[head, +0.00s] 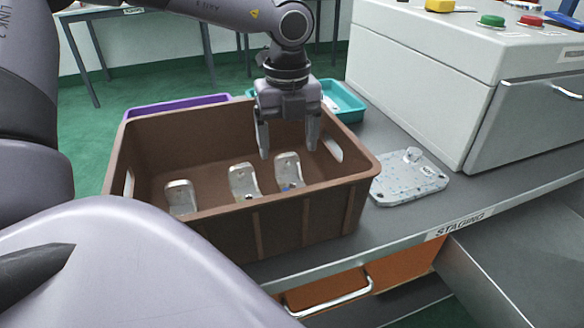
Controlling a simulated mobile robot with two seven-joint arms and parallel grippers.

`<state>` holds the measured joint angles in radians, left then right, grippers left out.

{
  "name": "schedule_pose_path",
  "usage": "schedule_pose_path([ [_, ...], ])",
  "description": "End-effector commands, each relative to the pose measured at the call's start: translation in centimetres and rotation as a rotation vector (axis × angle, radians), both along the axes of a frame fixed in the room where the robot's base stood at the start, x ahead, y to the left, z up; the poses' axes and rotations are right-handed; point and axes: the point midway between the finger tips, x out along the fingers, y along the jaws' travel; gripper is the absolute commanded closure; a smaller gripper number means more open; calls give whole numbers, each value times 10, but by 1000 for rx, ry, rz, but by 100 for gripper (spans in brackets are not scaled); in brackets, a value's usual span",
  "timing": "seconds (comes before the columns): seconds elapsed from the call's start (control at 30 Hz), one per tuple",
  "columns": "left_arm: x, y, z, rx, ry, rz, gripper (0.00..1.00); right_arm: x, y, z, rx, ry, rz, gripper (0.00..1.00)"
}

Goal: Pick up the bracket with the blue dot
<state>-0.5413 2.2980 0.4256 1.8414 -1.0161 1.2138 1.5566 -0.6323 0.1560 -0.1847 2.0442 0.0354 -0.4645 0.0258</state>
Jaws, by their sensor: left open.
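Three light metal brackets stand in a brown crate (300,213): a left bracket (180,197), a middle bracket (242,181) and a right bracket (288,168). A small blue spot shows low on the right bracket; the crate's front wall partly hides the brackets' lower ends. No blue shows on the other two. My left gripper (288,150) points down over the crate, open, with its fingers apart and nothing between them. Its fingertips appear just above the right bracket, and I cannot tell whether they touch it. My right gripper is not in view.
A pale flat plate (408,181) lies on the grey bench right of the crate. A large grey cabinet (440,80) with coloured buttons stands behind it. A teal tray (348,105) and a purple tray (178,106) sit behind the crate. The crate walls surround the brackets.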

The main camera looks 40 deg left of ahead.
Motion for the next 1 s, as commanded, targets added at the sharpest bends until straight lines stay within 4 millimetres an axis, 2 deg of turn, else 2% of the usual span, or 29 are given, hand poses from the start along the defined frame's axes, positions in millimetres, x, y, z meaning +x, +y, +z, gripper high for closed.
schedule_pose_path([
  [0.1, -3, 1, -21, -3, 4, 0, 21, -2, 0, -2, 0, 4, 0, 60],
  [0.23, -3, 1, -37, -2, 1, -1, 21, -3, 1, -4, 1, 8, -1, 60],
  [0.53, -3, 1, -42, -2, -1, 0, 21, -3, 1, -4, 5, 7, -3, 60],
  [0.57, -3, 1, -42, -2, -1, 0, 25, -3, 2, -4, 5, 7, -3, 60],
  [0.73, -2, 1, -42, -2, -1, 0, 80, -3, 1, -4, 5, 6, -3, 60],
  [0.77, -2, 1, -42, -2, -1, 0, 83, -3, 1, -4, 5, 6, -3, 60],
  [1.0, -2, 1, -41, -2, -1, 0, 83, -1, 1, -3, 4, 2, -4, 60],
])
